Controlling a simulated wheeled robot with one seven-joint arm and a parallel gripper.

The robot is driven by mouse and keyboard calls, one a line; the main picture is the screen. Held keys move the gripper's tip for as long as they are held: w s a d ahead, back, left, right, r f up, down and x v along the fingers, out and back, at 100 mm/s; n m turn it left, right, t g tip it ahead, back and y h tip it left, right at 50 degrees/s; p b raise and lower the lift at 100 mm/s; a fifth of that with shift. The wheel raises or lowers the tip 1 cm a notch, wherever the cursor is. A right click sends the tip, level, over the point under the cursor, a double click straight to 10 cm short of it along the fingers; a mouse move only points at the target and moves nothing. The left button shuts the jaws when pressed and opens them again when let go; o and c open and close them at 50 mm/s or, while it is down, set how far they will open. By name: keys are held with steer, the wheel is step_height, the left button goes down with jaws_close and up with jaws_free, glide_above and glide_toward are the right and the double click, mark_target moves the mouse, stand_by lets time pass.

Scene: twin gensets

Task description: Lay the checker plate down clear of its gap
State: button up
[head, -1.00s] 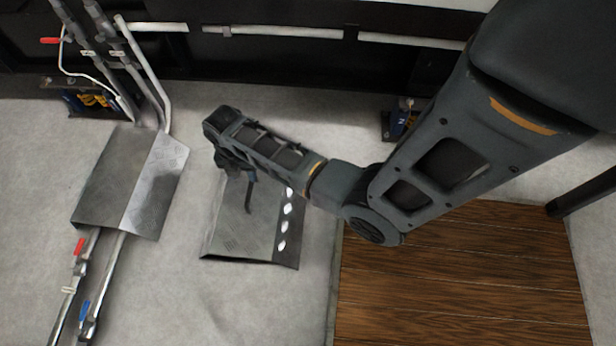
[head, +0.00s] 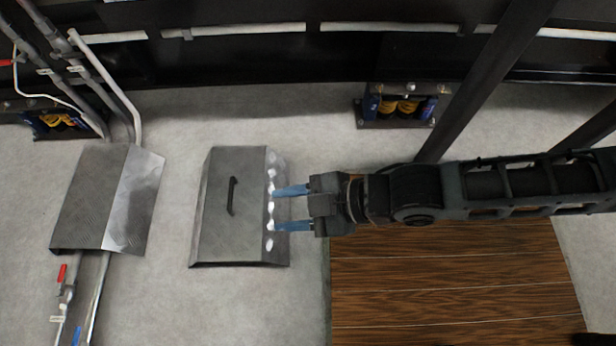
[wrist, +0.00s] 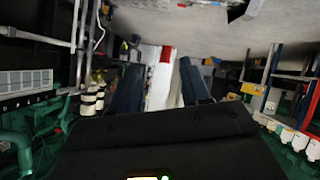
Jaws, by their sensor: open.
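The checker plate (head: 215,225) is a grey bent metal sheet with a dark handle (head: 232,196) on top and a row of bright spots along its right slope. It lies on the pale floor in the head view. My gripper (head: 277,209) is open and empty, its two blue fingers pointing left over the plate's right slope in the picture. It is apart from the handle; its height above the plate is unclear. I cannot make out the plate there.
A second bent metal plate (head: 85,205) covers pipes at the left, with red-handled and blue-handled valves below it. A brown wooden-plank surface (head: 450,285) lies at the right. Blue-and-yellow mounts (head: 400,105) stand along the dark rail at the back. Bare floor surrounds the plate.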

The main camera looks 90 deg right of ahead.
steer(key=s+a+r+m+t+y, duration=0.1)
steer(key=s+r+m+t, duration=0.1)
steer(key=r, duration=1)
steer(key=shift+s+a+r+m+t, duration=0.15)
steer(key=shift+s+m+t, duration=0.25)
steer(key=shift+s+m, duration=0.25)
